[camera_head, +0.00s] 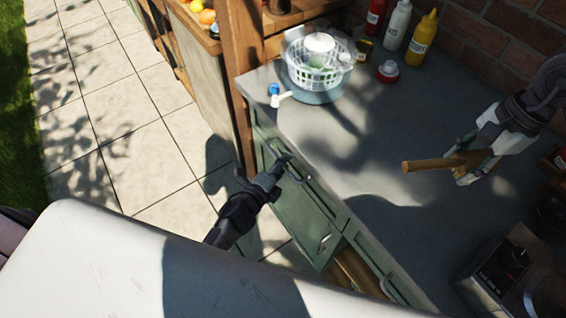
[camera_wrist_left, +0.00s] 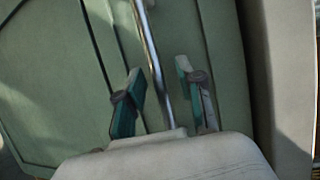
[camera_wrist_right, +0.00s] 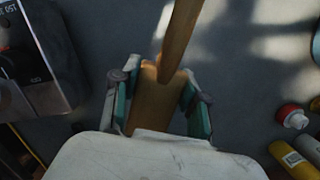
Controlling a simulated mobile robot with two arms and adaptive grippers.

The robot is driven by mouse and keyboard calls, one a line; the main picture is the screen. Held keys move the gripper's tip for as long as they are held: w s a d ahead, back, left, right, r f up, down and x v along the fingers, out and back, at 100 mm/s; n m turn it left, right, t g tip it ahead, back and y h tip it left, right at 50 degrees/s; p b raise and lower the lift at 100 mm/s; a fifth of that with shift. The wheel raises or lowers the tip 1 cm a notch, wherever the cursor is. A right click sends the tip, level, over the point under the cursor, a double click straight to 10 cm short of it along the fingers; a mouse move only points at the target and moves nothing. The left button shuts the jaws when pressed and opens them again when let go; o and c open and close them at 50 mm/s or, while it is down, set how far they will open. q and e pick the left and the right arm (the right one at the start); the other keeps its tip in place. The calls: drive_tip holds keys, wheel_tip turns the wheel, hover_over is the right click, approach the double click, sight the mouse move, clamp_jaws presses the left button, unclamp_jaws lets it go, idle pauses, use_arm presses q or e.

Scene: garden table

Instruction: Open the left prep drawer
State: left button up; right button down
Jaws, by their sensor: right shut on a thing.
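The left prep drawer (camera_head: 263,148) has a green front under the grey counter and looks closed. Its metal bar handle (camera_head: 296,174) also shows in the left wrist view (camera_wrist_left: 150,45). My left gripper (camera_head: 281,165) is at this handle. In the left wrist view, its fingers (camera_wrist_left: 160,95) are open, one on each side of the bar, with a gap around it. My right gripper (camera_head: 480,165) is above the counter, shut on a brown wooden tool (camera_head: 430,164). In the right wrist view, this tool (camera_wrist_right: 158,100) has a wide part between the fingers and a narrow handle.
A colander (camera_head: 318,68) and a white-and-blue item (camera_head: 276,95) are at the counter's far left. Bottles (camera_head: 422,38) stand by the brick wall. A wooden post (camera_head: 242,80) rises beside the left drawer.

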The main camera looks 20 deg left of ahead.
use_arm(q)
drive_tip(key=shift+w, duration=0.1)
clamp_jaws()
idle(0.3)
